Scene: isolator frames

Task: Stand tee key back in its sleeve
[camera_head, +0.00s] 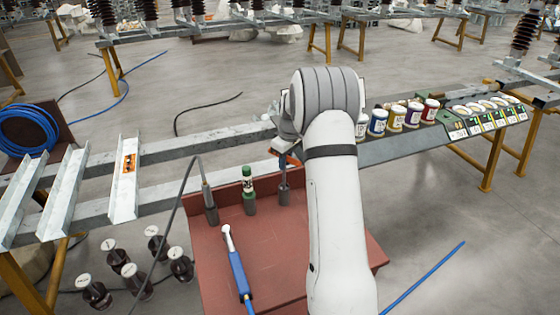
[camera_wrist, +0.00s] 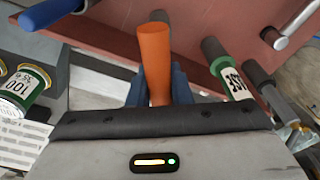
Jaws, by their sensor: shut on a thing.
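My gripper (camera_wrist: 155,92) is shut on the orange handle (camera_wrist: 155,58) of the tee key, which sits between its jaws in the wrist view. In the head view, only part of the orange handle (camera_head: 286,156) shows below my wrist. A thin dark shaft runs down from it, roughly upright, to a grey sleeve (camera_head: 284,196) at the back right of the red-brown board. The shaft lines up with the sleeve's top. I cannot tell how deep it sits inside. My arm hides most of the gripper in the head view.
The red-brown board (camera_head: 270,255) also carries a green-and-white marker (camera_head: 247,180) in a sleeve, a cabled tool (camera_head: 209,205) in another sleeve, and a blue-handled wrench (camera_head: 237,270) lying flat. Labelled cans (camera_head: 412,114) stand on the rail to the right. Dark jars (camera_head: 133,275) are on the floor.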

